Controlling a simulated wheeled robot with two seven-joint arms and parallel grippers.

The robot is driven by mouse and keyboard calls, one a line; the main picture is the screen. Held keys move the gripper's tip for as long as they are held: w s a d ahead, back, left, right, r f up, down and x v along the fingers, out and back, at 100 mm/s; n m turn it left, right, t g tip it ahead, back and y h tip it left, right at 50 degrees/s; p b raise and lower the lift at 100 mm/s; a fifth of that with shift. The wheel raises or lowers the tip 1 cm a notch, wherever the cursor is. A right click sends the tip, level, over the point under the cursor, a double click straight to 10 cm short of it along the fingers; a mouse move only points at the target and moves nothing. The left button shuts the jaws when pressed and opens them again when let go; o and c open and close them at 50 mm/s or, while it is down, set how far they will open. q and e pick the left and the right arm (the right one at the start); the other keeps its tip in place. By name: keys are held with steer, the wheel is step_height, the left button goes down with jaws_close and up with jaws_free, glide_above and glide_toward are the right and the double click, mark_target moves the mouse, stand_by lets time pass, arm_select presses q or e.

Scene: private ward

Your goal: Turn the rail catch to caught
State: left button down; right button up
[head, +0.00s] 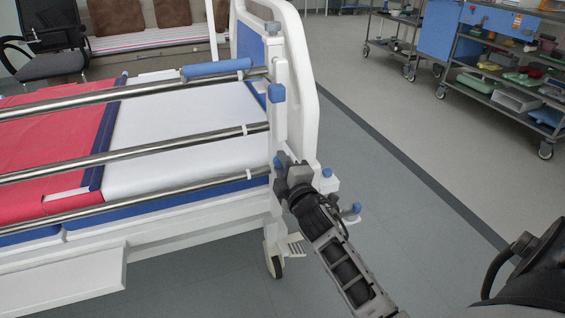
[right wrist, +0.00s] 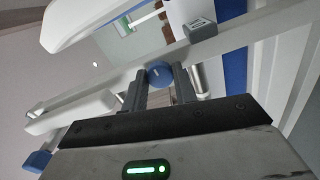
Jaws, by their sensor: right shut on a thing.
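The rail catch shows in the right wrist view as a round blue knob (right wrist: 160,72) on the pale bed frame, between my two fingertips. My right gripper (right wrist: 160,82) is shut on this knob, with a dark finger on each side of it. In the head view my right gripper (head: 281,163) is at the end post of the bed's side rail (head: 140,151), and it hides most of the knob. Which way the catch is turned cannot be told. My left gripper is not in view.
The bed (head: 175,130) with white and red bedding fills the left. Grey floor (head: 400,235) is clear to the right; shelved carts (head: 500,80) stand farther back.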

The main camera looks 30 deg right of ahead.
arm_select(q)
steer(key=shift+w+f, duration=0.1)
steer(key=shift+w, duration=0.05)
arm_select(e)
steer(key=shift+m, duration=0.6)
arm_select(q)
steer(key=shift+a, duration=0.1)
arm_select(e)
steer(key=o, duration=1)
steer(key=shift+s, duration=0.1)
